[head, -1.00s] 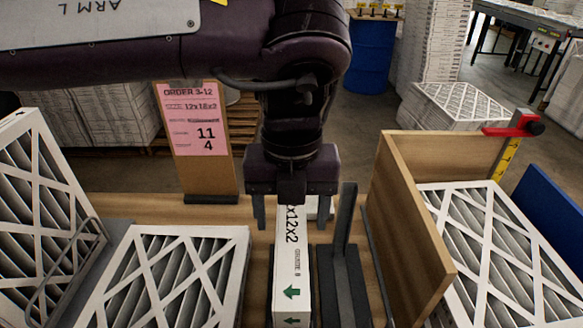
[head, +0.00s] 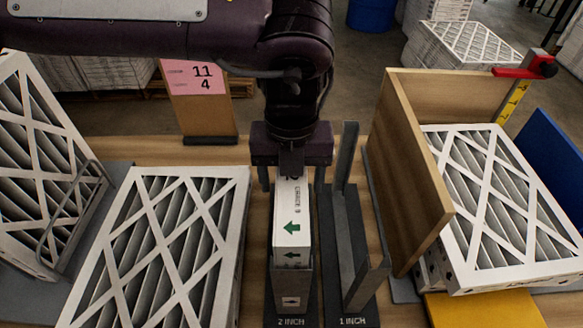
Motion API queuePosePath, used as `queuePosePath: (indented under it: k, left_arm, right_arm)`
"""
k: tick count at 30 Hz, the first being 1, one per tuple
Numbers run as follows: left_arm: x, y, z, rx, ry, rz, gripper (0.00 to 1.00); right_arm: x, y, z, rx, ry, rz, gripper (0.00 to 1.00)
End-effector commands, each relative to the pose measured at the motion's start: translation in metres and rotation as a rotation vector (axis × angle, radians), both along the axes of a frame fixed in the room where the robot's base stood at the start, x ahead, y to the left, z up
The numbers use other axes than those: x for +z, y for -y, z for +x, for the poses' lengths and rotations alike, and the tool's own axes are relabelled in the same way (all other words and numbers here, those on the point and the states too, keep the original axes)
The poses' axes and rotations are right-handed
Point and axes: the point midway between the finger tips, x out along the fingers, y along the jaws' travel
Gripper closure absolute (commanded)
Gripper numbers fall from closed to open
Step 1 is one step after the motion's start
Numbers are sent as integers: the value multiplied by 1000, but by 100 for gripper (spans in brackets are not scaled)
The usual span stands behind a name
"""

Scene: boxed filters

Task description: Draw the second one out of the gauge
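A narrow white boxed filter (head: 292,215) with a green arrow on its edge stands in the slot of the gauge (head: 291,321) marked 2 INCH. The slot marked 1 INCH (head: 352,321), right of it, looks empty. My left gripper (head: 291,182) is over the filter's far part, its fingers pointing down on either side. A small gap shows between each finger and the filter, so it looks open. The gripper hides the filter's far end. My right gripper is not in view.
A large pleated filter (head: 165,245) lies to the left, with another leaning in a rack (head: 85,215). A wooden box wall (head: 400,165) stands right, beside more filters (head: 500,205) and a red-topped yellow gauge (head: 515,95). A pink order card (head: 190,78) stands behind.

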Motion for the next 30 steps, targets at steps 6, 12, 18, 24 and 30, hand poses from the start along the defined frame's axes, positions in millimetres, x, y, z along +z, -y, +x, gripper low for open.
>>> queuePosePath:
  k: [6,12,18,24,30]
  left_arm:
    - [0,0,0,0,0,0,45]
    - [0,0,0,0,0,0,72]
    - [1,0,0,0,1,0,89]
    - [6,0,0,0,1,0,89]
    - [12,0,0,0,1,-1,89]
  right_arm:
    - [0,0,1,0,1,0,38]
    - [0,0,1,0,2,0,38]
    - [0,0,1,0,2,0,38]
    - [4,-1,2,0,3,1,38]
    - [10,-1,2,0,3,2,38]
